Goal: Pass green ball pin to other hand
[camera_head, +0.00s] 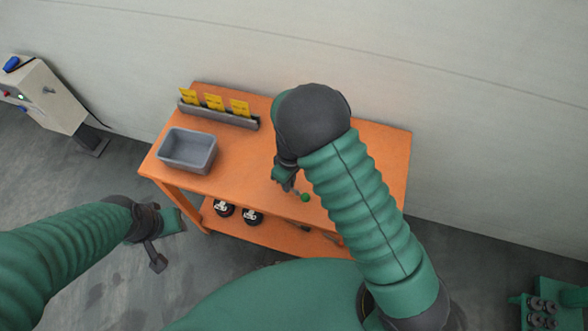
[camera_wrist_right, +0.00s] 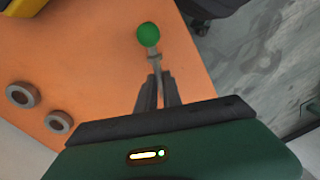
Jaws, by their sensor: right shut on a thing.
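The green ball pin (camera_wrist_right: 149,36) has a round green head on a thin grey shank. In the right wrist view my right gripper (camera_wrist_right: 158,82) is shut on the shank, with the green head pointing away from the fingers. In the head view the green head (camera_head: 305,197) shows just beside my right gripper (camera_head: 291,184), over the front part of the orange table (camera_head: 375,150). My right forearm hides part of the table. My left gripper (camera_head: 168,242) is off the table's front left, over the floor, apart from the pin. Whether its fingers are open is unclear.
A grey bin (camera_head: 187,150) stands on the table's left side. A grey rack with yellow cards (camera_head: 214,103) is at the back left. Black round items (camera_head: 237,213) sit on the lower shelf. A control box (camera_head: 40,95) stands at far left.

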